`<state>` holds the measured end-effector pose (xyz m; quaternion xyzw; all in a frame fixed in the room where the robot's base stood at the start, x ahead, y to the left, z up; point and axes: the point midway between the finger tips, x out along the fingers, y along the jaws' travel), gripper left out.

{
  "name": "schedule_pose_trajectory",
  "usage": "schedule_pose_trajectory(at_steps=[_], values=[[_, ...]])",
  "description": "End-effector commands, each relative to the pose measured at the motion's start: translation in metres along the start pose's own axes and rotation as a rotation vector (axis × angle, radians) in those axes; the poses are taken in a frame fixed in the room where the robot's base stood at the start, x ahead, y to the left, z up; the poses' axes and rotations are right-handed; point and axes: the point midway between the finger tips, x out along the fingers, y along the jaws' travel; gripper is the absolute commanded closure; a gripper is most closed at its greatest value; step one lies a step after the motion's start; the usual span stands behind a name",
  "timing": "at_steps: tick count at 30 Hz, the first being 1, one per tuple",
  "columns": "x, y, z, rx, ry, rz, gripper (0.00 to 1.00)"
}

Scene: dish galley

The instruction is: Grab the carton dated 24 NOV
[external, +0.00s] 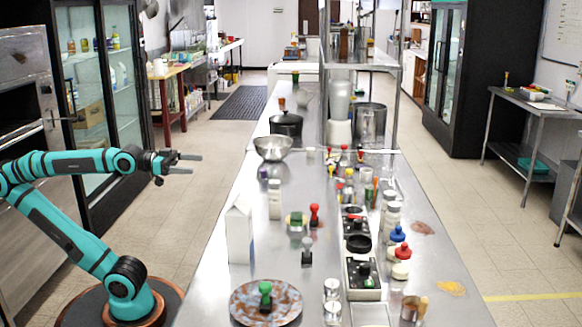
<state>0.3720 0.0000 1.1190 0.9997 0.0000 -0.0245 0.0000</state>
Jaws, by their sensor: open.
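A tall white carton (239,232) stands upright on the left edge of the long steel counter (215,300), in the external view. No date can be read on it from here, and I see no other carton clearly. My gripper (191,164) is open and empty. It is held out level over the floor, left of the counter, above and to the left of the carton and apart from it.
A brownish round plate (284,300) with a green-topped item (265,294) lies in front of the carton. A pale cylinder (274,199), a red-topped stamp-like item (314,215) and a metal bowl (272,147) stand nearby. A glass-door fridge (118,85) is behind my arm.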

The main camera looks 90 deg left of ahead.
Motion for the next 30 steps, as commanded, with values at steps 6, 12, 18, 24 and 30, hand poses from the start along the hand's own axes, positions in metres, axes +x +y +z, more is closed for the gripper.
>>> schedule_pose_trajectory(at_steps=[6, 12, 18, 24, 30], values=[[0.004, 0.001, -0.003, -0.002, -0.02, 0.004, 0.11], [0.033, 0.011, -0.021, -0.017, -0.166, 0.029, 0.11], [0.069, 0.026, -0.042, -0.033, -0.379, 0.058, 0.11], [0.1, 0.044, -0.059, -0.039, -0.592, 0.079, 0.11], [0.125, 0.064, -0.074, -0.036, -0.805, 0.091, 0.11]])
